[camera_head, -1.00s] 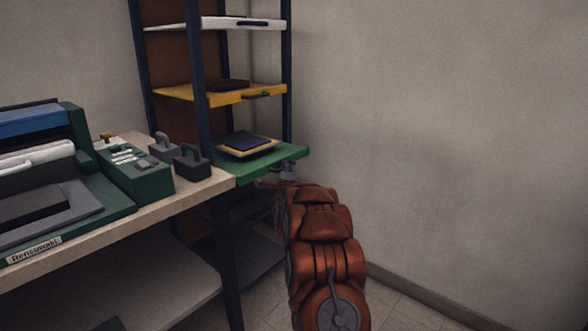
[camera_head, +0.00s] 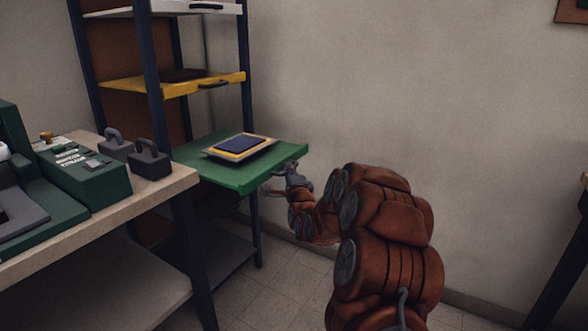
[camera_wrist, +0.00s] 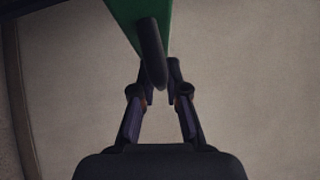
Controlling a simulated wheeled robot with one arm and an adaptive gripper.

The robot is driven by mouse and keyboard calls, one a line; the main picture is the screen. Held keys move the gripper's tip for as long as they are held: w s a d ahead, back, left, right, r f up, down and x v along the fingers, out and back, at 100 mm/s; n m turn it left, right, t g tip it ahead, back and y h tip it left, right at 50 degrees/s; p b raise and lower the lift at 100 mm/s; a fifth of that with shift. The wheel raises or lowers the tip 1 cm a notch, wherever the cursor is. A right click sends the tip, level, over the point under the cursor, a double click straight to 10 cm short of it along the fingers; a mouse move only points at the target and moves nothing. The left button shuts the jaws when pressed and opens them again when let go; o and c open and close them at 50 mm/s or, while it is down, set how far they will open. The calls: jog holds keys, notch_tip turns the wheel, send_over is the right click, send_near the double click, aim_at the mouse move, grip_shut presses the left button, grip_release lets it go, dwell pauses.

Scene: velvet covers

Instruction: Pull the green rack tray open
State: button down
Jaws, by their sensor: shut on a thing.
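The green rack tray (camera_head: 225,179) sticks well out of the rack in the head view, with a dark blue and yellow stack on a grey plate (camera_head: 240,146) lying on it. My gripper (camera_head: 283,178) is at the tray's front edge, shut on its dark handle. In the wrist view the handle (camera_wrist: 151,50) runs down from the green tray (camera_wrist: 125,14) to the fingertips of my gripper (camera_wrist: 157,88). The exact contact of the fingers on the handle is partly hidden.
Above are a yellow tray (camera_head: 180,84) and a white tray (camera_head: 190,8) in the rack. A workbench (camera_head: 150,198) with two dark weights and a green machine stands at the left. A wall is behind, and open floor (camera_head: 265,295) lies below.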

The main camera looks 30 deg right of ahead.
jog(key=shift+s+d+f, duration=0.1)
jog(key=shift+s+d, duration=0.05)
jog(key=shift+s, duration=0.05)
jog(key=c, duration=1.2)
grip_release()
jog(key=shift+v, duration=3.7)
